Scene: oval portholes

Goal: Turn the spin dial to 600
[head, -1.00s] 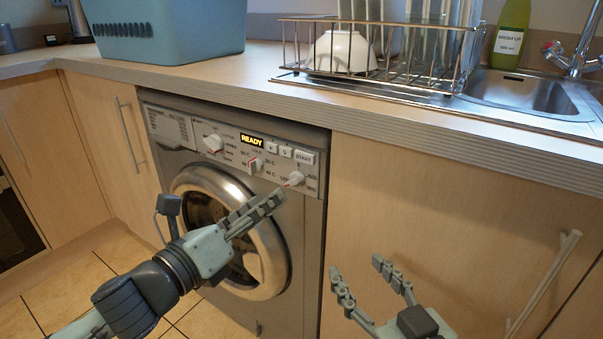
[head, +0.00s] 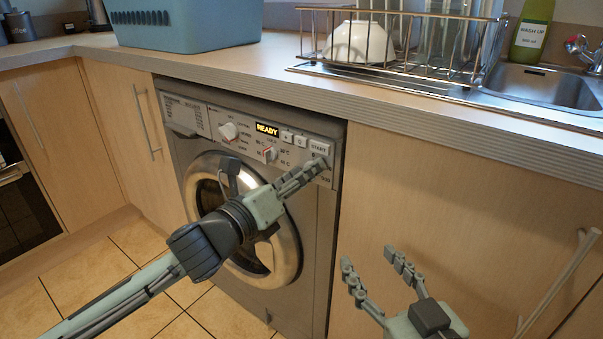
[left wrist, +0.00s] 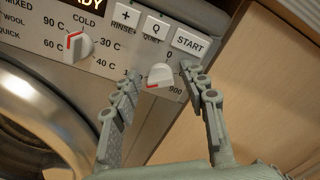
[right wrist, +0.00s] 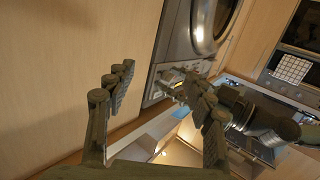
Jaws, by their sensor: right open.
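The spin dial (left wrist: 160,73) is a white knob under the START button in the left wrist view. Its red mark is at its lower left. A 0 shows above it and 900 at its lower right; the other numbers are hidden by my fingers. My left gripper (left wrist: 159,80) is open, one finger on each side of the dial; I cannot tell if they touch it. In the head view, my left gripper (head: 316,168) is at the panel's right end and mostly hides the dial. My right gripper (head: 368,258) is open and empty before the cupboard door.
The washing machine (head: 320,210) stands under the worktop, its display (head: 267,129) reading READY. The temperature dial (left wrist: 79,46) and START button (left wrist: 189,42) are near my left fingers. The worktop edge (head: 400,105) overhangs the panel. A cupboard handle (head: 560,285) is at right.

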